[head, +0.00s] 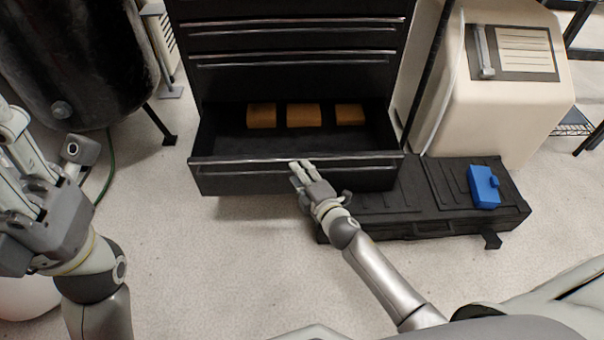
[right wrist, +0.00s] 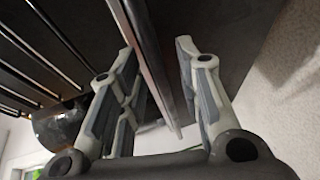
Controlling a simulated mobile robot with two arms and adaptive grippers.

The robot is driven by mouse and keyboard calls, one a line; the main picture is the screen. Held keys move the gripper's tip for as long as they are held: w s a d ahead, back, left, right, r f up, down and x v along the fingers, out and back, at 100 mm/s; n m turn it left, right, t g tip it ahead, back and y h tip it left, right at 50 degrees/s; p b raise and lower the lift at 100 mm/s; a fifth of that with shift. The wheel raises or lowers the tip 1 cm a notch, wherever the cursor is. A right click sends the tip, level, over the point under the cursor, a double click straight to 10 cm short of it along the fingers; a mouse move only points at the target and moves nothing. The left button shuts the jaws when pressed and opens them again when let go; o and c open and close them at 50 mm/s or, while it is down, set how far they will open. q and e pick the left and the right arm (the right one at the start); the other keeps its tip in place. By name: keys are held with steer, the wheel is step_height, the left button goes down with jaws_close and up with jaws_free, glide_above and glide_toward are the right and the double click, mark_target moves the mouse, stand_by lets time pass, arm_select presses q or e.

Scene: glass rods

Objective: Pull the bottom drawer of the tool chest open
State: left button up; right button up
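The black tool chest (head: 300,80) stands at the top centre of the head view. Its bottom drawer (head: 357,180) is pulled out well, with its inside showing. A long silver handle bar (head: 240,160) runs along the top of the drawer front. My right gripper (head: 300,168) is at the middle of this handle. In the right wrist view its two fingers (right wrist: 155,48) stand apart on either side of the handle bar (right wrist: 150,65), with a gap beside the bar. My left gripper (head: 45,140) is open and empty at the left edge, away from the chest.
Several brown blocks, one of them at the middle (head: 303,115), lie at the back of the drawer. A black case (head: 430,205) with a blue box (head: 484,187) on it lies right of the drawer. A black tank (head: 75,60) stands left. The floor (head: 210,270) in front is clear.

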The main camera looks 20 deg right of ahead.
steer(key=v, duration=1.2)
stand_by(0.6)
